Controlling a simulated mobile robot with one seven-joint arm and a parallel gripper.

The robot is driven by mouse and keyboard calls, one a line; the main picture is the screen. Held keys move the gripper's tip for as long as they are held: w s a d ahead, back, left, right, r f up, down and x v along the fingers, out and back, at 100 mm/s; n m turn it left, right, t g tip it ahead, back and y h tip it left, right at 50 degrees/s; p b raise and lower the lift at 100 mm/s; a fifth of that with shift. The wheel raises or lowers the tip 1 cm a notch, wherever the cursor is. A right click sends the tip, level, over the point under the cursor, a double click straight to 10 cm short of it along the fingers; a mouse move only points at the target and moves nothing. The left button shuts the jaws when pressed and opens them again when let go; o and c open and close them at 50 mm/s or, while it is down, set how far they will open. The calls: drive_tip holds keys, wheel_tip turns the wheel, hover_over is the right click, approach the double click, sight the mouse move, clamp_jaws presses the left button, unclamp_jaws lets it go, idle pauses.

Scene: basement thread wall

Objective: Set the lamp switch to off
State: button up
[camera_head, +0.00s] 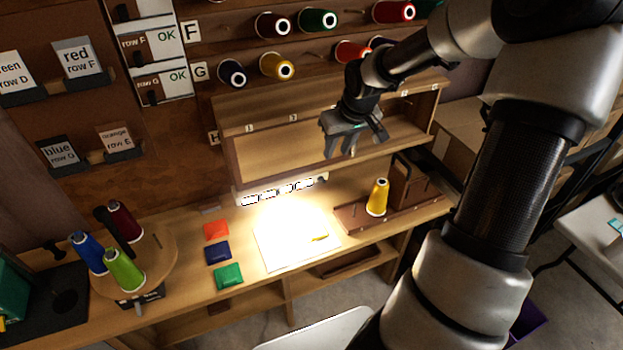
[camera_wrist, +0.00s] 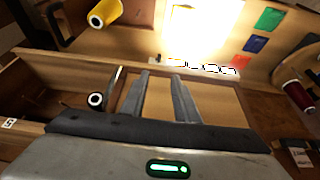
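The lamp (camera_head: 280,190) is a white strip with several bright segments, mounted along the back of the workbench below a wooden shelf box. It is lit and throws a strong glow on the bench. It also shows in the wrist view (camera_wrist: 203,68), beyond my fingertips. I cannot clearly make out its switch or the switch's position; glare and small size hide it. My gripper (camera_head: 346,150) hangs in front of the shelf box, above and to the right of the lamp, touching nothing that I can see. In the wrist view its two fingers (camera_wrist: 161,82) are apart with nothing between them.
The shelf box (camera_head: 262,120) stands close behind my gripper. A yellow spool (camera_head: 377,197) stands on the bench right of the glowing paper (camera_head: 290,255). Colored swatches (camera_head: 217,251) lie left of the paper. A round stand (camera_head: 160,245) holds blue, green and dark red spools.

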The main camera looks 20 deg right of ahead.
sight(324, 180)
drive_tip(key=b+x, duration=0.1)
drive_tip(key=x, duration=1.6)
drive_tip(key=shift+d+f+b, duration=0.1)
drive_tip(key=shift+f+b, duration=0.15)
drive_tip(key=shift+b, duration=0.15)
clamp_jaws()
